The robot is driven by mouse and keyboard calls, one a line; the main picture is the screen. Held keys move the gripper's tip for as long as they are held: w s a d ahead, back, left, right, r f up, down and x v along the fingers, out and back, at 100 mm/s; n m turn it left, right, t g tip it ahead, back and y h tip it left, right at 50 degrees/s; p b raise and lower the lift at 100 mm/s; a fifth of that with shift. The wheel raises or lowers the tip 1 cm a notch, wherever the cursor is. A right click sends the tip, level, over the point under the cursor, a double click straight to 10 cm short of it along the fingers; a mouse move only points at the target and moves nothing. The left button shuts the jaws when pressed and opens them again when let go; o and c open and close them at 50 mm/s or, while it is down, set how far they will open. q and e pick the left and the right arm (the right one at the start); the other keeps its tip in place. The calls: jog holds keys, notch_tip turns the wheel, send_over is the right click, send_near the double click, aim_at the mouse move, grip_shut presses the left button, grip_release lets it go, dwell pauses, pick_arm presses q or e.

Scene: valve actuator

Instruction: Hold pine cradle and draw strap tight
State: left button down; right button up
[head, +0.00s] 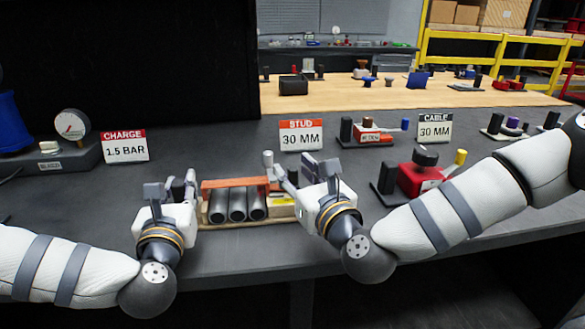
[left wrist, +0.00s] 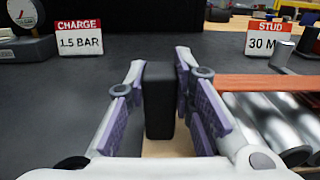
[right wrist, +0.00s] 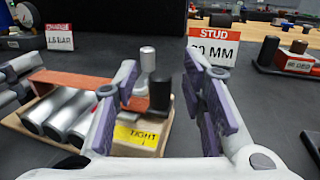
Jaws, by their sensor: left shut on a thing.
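The pine cradle (head: 240,224) sits on the dark bench and holds several silver pipes (head: 237,206). An orange-red strap (head: 233,183) lies across the pipes and also shows in the right wrist view (right wrist: 75,78). My left gripper (head: 180,185) is shut on a black upright block (left wrist: 159,100) at the cradle's left end. My right gripper (head: 302,168) is open above the cradle's right end. In the right wrist view a black knob (right wrist: 160,92) and a silver-topped post (right wrist: 147,60) stand beyond its left finger. A yellow label (right wrist: 136,136) there ends in "IGHT".
Signs for charge (head: 125,146), stud (head: 301,135) and cable (head: 434,127) stand behind. A gauge (head: 71,125) is at the left. A red device with a black knob (head: 424,157) stands near my right arm. The bench behind the cradle is mostly clear.

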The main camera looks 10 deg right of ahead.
pick_arm(q)
jog(key=shift+f, duration=0.1)
pick_arm(e)
jog(key=shift+x, duration=0.8)
jog(key=shift+c, duration=0.6)
grip_shut()
jog(key=shift+d+f, duration=0.1)
jog(key=shift+d, duration=3.1)
jog(key=shift+o, duration=0.6)
grip_release()
